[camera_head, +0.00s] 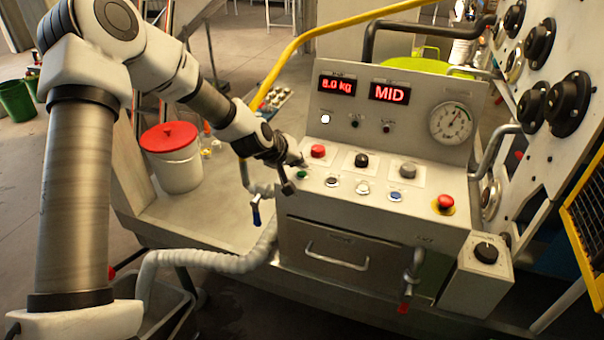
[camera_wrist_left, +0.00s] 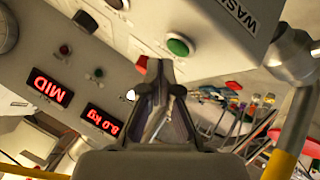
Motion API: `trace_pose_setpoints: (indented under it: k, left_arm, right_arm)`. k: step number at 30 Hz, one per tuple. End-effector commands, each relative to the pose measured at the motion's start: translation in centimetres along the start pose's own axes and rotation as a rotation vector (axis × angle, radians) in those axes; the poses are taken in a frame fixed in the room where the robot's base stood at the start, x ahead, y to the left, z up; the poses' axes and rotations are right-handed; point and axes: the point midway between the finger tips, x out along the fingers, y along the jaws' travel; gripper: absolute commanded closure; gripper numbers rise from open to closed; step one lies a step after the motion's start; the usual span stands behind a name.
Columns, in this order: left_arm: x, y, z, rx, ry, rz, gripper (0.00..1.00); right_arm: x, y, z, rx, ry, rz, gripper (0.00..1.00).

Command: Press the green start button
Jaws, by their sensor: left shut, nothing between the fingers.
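The green button (camera_head: 302,173) sits at the left end of the control panel's lower button row. In the left wrist view the green button (camera_wrist_left: 178,46) shows just beyond my fingertips, with its label plate beside it. My left gripper (camera_head: 294,169) is shut and empty, at the panel's left edge, close by the green button. In the left wrist view its fingertips (camera_wrist_left: 160,68) meet between the green button and the red button (camera_wrist_left: 142,63), seemingly short of the green one; contact cannot be told. My right gripper is in neither view.
The panel (camera_head: 340,215) also carries a red button (camera_head: 317,151), black knobs, a blue button (camera_head: 395,196) and a red mushroom button (camera_head: 445,203). Displays (camera_head: 389,93) read "8.0 kg" and "MID". A yellow rail (camera_head: 330,38) runs behind. A red-lidded bucket (camera_head: 172,158) stands left.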

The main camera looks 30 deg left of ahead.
Motion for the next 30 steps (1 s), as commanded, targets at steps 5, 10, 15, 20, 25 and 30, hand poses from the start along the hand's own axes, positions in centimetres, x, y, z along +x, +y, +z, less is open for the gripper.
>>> trace_pose_setpoints:
  k: [5,10,15,20,25,30]
  left_arm:
    - [0.0,0.0,0.0,0.0,0.0,0.0,1.0]
    - [0.0,0.0,0.0,0.0,0.0,0.0,1.0]
    - [0.0,0.0,0.0,0.0,0.0,0.0,1.0]
    - [0.01,-0.01,0.01,0.0,0.0,0.0,1.0]
    - [0.43,-0.33,0.34,0.0,0.0,0.0,1.0]
    - [0.59,-0.46,0.46,0.0,0.0,0.0,1.0]
  right_arm:
    - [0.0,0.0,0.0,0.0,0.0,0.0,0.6]
    - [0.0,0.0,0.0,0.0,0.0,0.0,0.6]
    - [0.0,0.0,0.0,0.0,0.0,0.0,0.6]
    - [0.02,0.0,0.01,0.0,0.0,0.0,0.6]
    - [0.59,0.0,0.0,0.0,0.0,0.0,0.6]
    - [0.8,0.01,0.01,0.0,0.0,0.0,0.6]
